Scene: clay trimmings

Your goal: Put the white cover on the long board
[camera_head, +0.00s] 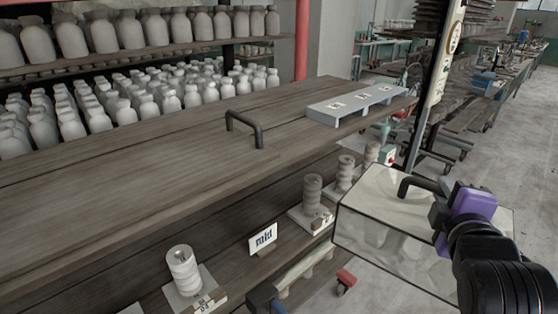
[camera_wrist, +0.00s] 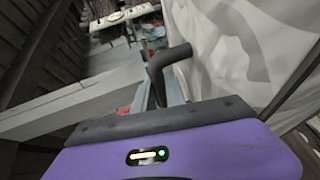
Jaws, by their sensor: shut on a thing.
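The white cover (camera_head: 385,225) is a boxy, pale piece with dark edges and a dark bent handle (camera_head: 418,184) on top. My gripper (camera_head: 440,208) is shut on this handle and holds the cover at the lower right, in front of the wooden top and apart from it. In the wrist view the handle (camera_wrist: 165,68) rises beyond my gripper's dark edge, and the cover's whitish side (camera_wrist: 235,45) fills the upper right. A long wooden board (camera_head: 130,175) stretches across the head view, with its own dark handle (camera_head: 245,128). My fingertips are largely hidden.
A low grey-blue board (camera_head: 350,103) with small labels lies at the wooden top's far right end. Below, stacked clay pieces (camera_head: 313,190), a white coil stack (camera_head: 184,270) and a label card (camera_head: 263,238) stand on a lower shelf. Bottles (camera_head: 110,35) fill shelves behind.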

